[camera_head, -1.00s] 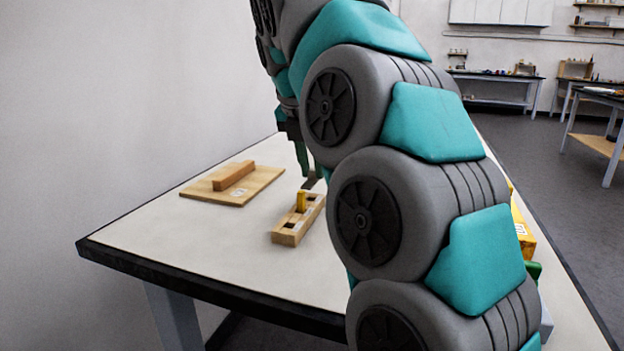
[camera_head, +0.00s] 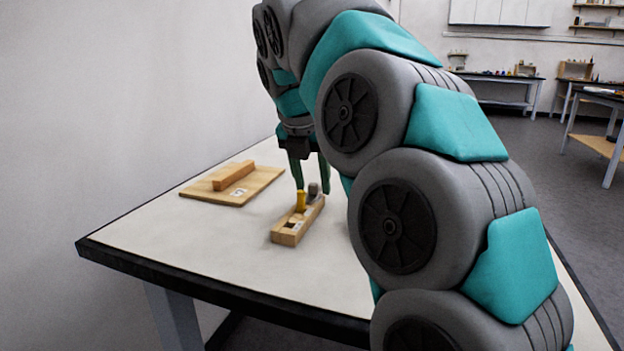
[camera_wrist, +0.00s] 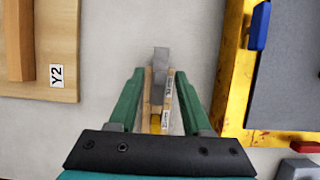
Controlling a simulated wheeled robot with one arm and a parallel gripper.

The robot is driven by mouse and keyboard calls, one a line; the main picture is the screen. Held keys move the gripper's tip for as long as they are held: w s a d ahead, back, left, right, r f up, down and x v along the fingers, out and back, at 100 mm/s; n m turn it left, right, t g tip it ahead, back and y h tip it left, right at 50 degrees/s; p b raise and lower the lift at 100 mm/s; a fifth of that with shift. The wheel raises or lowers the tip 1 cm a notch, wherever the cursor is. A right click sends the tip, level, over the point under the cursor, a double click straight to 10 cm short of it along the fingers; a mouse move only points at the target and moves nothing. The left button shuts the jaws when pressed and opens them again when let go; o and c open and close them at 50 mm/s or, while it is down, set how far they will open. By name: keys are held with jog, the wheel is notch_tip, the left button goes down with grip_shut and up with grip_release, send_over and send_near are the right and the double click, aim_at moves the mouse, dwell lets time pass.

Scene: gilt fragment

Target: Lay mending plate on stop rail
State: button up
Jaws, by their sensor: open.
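A wooden slotted block (camera_head: 286,237) lies on the table; it also shows in the wrist view (camera_wrist: 147,95). A grey metal piece (camera_wrist: 160,65), which looks like the mending plate, stands at its far end and shows in the head view (camera_head: 313,189). A yellow piece (camera_head: 301,201) stands in the block nearer its middle. My gripper (camera_wrist: 160,72) is open, with its green fingers on either side of the grey piece, apart from it in the wrist view. A wooden bar, apparently the stop rail (camera_head: 233,175), lies on a flat board (camera_head: 215,196) at the left.
The board bears a Y2 label (camera_wrist: 57,75). A yellow-edged grey tray (camera_wrist: 235,75) with a blue part (camera_wrist: 259,26) and a red part (camera_wrist: 291,137) lies right of the block. Bare tabletop (camera_head: 180,240) lies in front of the board.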

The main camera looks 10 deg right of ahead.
aim_at(309, 199)
jog(key=shift+v, duration=2.6)
jog(key=s+a, duration=0.6)
jog(key=s, duration=0.4)
jog(key=shift+a, duration=0.25)
jog(key=shift+d, duration=0.2)
